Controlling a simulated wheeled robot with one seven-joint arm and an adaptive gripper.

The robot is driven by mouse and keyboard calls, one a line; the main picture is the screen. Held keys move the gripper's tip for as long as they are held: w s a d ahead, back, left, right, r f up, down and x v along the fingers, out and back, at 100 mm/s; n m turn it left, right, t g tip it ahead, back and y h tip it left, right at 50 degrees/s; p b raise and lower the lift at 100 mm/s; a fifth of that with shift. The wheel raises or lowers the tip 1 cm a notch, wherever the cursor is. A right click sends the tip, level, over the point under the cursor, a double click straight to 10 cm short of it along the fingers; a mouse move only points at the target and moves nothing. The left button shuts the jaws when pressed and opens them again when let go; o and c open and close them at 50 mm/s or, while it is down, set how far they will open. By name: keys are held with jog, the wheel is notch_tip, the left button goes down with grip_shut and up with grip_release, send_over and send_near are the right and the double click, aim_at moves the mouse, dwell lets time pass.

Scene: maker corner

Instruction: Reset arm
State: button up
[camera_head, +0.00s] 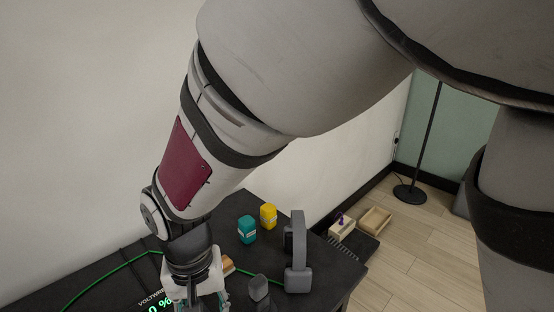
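My arm reaches down from the top right to the black table at the lower left. My gripper (197,302) is at the bottom edge, above the table (268,201). Its fingertips are cut off by the frame edge, so I cannot tell whether it is open or shut. An orange and white item (228,265) lies just right of the gripper, partly hidden by it.
A teal container (247,229), a yellow container (268,216), grey headphones (298,254) and a dark grey object (259,289) stand on the table. A green cable (103,276) crosses its left side. Wooden boxes (375,220) and a lamp stand (429,135) are on the floor beyond.

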jog(key=w+d+r+m+t+p, duration=0.2)
jog(key=w+d+r, duration=0.1)
jog(key=d+r, duration=1.2)
jog(key=s+d+r+m+t+p, duration=0.1)
jog(key=s+d+r, duration=0.1)
jog(key=s+d, duration=0.3)
jog(key=s+d+r+m+t+p, duration=0.1)
jog(key=s+d+r, duration=0.2)
jog(key=d, duration=1.1)
jog(key=s, duration=0.3)
jog(key=shift+s+d+r, duration=0.25)
jog(key=shift+r, duration=0.1)
